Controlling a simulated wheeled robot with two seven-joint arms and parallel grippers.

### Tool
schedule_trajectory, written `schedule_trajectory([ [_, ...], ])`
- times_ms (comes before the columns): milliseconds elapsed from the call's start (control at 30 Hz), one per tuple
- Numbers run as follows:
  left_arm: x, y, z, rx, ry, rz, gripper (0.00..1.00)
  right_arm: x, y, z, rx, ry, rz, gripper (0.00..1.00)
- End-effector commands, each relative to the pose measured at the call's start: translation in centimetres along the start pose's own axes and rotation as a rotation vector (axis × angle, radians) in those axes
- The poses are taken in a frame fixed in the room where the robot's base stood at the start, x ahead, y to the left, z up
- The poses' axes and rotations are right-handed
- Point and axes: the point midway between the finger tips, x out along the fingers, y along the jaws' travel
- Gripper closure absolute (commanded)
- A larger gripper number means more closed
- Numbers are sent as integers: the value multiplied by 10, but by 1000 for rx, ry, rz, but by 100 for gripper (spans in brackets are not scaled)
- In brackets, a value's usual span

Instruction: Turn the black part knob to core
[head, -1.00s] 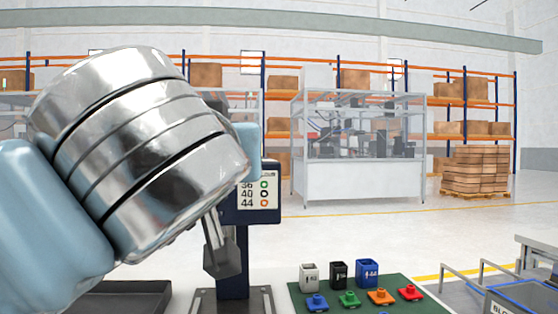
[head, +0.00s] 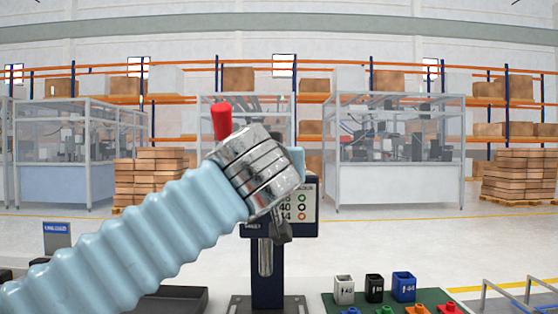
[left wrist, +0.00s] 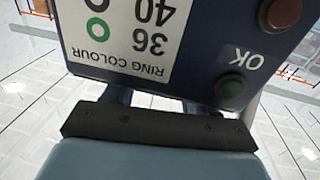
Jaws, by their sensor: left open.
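The black part (head: 374,290) stands upright on the green mat between a white part (head: 344,290) and a blue part (head: 403,287). I cannot make out a knob. The dark blue panel (head: 304,222), on a post, carries a ring colour chart reading 36, 40, 44. In the left wrist view the panel (left wrist: 205,62) is upside down and close, with a green button marked OK (left wrist: 231,90) and a red button (left wrist: 284,13). My left gripper (head: 281,236) is in front of the panel, open, with its fingertips mostly hidden. My right gripper is out of view.
A green mat (head: 452,298) holds the parts and several small coloured pieces. A red cylinder (head: 221,121) shows above my left wrist. A metal cylinder (head: 265,257) hangs in front of the post. A dark tray (head: 172,300) lies left of the post.

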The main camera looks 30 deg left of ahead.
Motion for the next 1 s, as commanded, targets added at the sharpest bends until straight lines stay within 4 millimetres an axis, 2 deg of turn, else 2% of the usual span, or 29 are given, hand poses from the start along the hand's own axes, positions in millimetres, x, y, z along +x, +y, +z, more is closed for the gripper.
schedule_trajectory([
  [167,0,0,0,0,0,0,44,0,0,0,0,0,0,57],
  [200,0,0,0,0,0,0,47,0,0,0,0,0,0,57],
  [500,0,0,0,0,0,0,92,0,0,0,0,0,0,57],
  [567,0,0,0,0,0,0,99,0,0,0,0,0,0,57],
  [667,1,2,0,2,-4,-15,99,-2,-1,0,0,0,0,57],
  [1000,3,8,-1,3,-2,-249,99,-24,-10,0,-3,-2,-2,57],
])
